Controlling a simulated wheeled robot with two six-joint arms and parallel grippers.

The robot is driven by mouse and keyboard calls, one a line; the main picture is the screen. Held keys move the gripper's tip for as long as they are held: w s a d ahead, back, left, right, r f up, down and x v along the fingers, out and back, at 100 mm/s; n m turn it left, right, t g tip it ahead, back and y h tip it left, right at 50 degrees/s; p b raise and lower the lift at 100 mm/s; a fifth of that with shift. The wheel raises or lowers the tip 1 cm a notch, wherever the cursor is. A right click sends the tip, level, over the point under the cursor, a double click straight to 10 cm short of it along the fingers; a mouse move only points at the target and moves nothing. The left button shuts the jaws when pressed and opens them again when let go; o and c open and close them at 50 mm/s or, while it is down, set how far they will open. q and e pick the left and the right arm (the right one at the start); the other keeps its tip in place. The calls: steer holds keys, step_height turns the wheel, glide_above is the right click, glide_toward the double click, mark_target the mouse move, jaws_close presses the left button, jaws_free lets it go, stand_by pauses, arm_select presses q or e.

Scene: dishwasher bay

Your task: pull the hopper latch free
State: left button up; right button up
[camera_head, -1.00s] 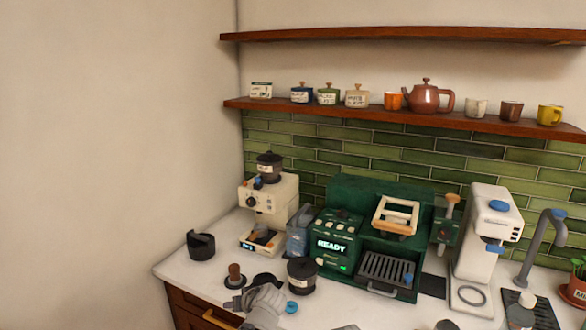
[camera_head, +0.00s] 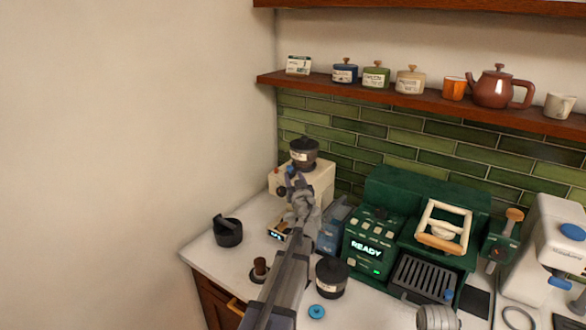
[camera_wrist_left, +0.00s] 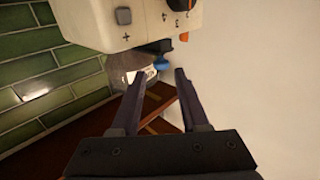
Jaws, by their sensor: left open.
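The cream grinder (camera_head: 316,182) stands at the back left of the counter, with a dark, labelled hopper (camera_head: 304,154) on top. The small blue hopper latch (camera_head: 291,169) shows just below the hopper. My left gripper (camera_head: 293,180) is in front of the grinder, close to the latch, and partly covers the grinder's front. In the left wrist view the open fingers (camera_wrist_left: 158,84) point toward the blue latch (camera_wrist_left: 161,64), which appears between and beyond their tips. I see no contact with it. The grinder body (camera_wrist_left: 140,20) fills the top of that view.
A green espresso machine (camera_head: 420,215) stands right of the grinder, with a blue-grey jug (camera_head: 333,230) between them. A black canister (camera_head: 331,277) and a dark knock bin (camera_head: 228,232) stand on the counter. The shelf (camera_head: 400,100) runs above. The wall is at left.

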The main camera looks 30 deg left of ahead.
mark_target(290, 166)
arm_select(q)
steer(key=x, duration=0.6)
steer(key=shift+w+a, duration=0.25)
steer(key=shift+a, duration=0.05)
steer(key=shift+c, duration=0.2)
jaws_close()
